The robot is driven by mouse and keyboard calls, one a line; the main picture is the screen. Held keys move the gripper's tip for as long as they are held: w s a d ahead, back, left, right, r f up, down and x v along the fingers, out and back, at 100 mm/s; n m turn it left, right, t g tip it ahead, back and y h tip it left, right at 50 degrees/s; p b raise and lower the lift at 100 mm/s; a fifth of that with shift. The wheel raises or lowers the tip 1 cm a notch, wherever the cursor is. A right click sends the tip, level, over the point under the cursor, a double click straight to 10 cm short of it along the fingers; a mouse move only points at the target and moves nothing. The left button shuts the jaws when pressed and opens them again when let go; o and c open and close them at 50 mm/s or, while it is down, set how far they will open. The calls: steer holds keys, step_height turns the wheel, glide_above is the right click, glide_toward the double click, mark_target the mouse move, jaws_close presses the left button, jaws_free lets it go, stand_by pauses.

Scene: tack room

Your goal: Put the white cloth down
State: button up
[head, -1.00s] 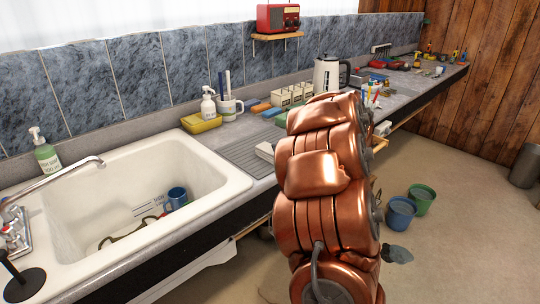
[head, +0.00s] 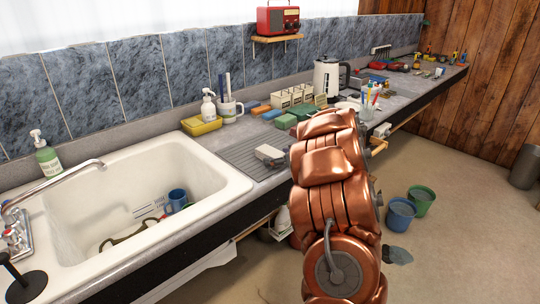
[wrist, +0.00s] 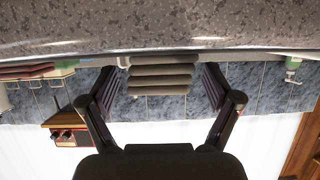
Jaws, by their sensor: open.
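The white cloth (head: 269,155) looks like a small, pale folded bundle. In the head view it lies at the right end of the ridged draining board, just left of my arm. The wrist view is upside down and shows pale folded layers, which appear to be the cloth (wrist: 160,78), against the counter edge. My gripper (wrist: 158,88) is open, with one finger on each side of these layers and a gap to each. In the head view my copper arm hides the gripper.
The white sink (head: 85,215) with a blue mug (head: 177,199) is at left. A yellow sponge tray (head: 202,125), a kettle (head: 327,77) and small boxes stand along the back of the counter. Two buckets (head: 401,212) stand on the floor at right.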

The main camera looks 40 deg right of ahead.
mark_target(274, 153)
steer(key=shift+x, duration=0.8)
steer(key=shift+c, duration=0.3)
steer(key=c, duration=1.3)
steer(key=shift+r, duration=0.5)
step_height(274, 153, up, 3)
steer(key=shift+f, duration=0.1)
steer(key=s+a+r+b, duration=0.1)
steer(key=s+a, duration=0.3)
steer(key=s, duration=1.1)
steer(key=shift+a+r+b, duration=0.15)
steer(key=shift+a+b, duration=0.25)
steer(key=shift+b, duration=0.4)
steer(key=shift+s, duration=0.1)
